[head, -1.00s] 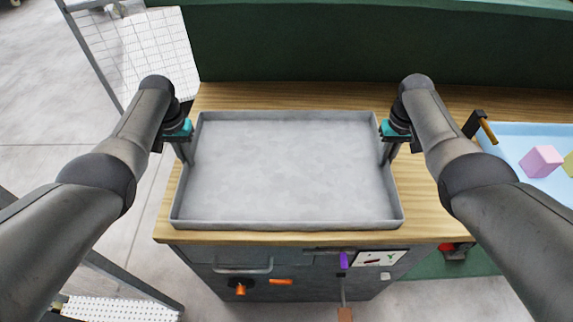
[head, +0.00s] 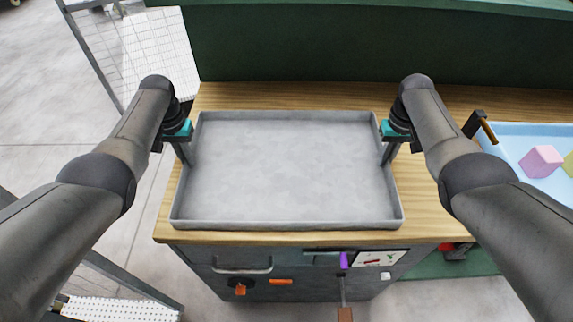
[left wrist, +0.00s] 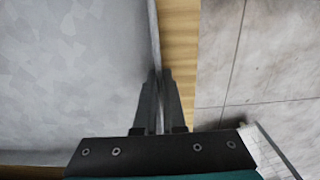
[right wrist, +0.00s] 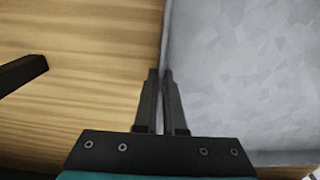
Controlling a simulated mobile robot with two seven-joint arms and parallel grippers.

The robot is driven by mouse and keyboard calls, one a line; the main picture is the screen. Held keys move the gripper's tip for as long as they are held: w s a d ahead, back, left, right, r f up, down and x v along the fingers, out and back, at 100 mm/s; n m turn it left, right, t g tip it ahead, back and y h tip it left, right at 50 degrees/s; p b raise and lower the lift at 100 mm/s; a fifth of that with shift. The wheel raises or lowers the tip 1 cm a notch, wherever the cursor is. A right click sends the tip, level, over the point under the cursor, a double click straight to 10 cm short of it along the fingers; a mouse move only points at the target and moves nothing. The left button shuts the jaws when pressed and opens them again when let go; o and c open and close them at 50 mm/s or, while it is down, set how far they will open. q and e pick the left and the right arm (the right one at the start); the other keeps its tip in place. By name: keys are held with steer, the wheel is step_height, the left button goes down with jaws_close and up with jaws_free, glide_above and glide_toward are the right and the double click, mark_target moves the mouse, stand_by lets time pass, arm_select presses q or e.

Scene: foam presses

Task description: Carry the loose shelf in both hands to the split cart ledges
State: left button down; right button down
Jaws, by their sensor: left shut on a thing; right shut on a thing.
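The loose shelf (head: 290,170) is a grey, shallow, tray-like panel with a low raised rim, lying level over the wooden bench top. It is empty. My left gripper (head: 187,160) is shut on its left rim, and the left wrist view shows the fingers (left wrist: 158,85) on both sides of that rim. My right gripper (head: 386,158) is shut on its right rim, and the fingers (right wrist: 162,85) straddle it in the right wrist view. I cannot tell whether the shelf touches the bench. I cannot make out the split cart ledges for certain.
The wooden bench top (head: 430,105) has a dark drawer front (head: 300,285) below. A blue tray (head: 510,140) with a pink block (head: 541,161) sits at right. A frame with white perforated panels (head: 158,50) stands at upper left. Open floor (head: 50,130) lies left.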

arm_select(q)
steer(key=shift+r, duration=0.2)
arm_select(e)
steer(key=shift+r, duration=0.15)
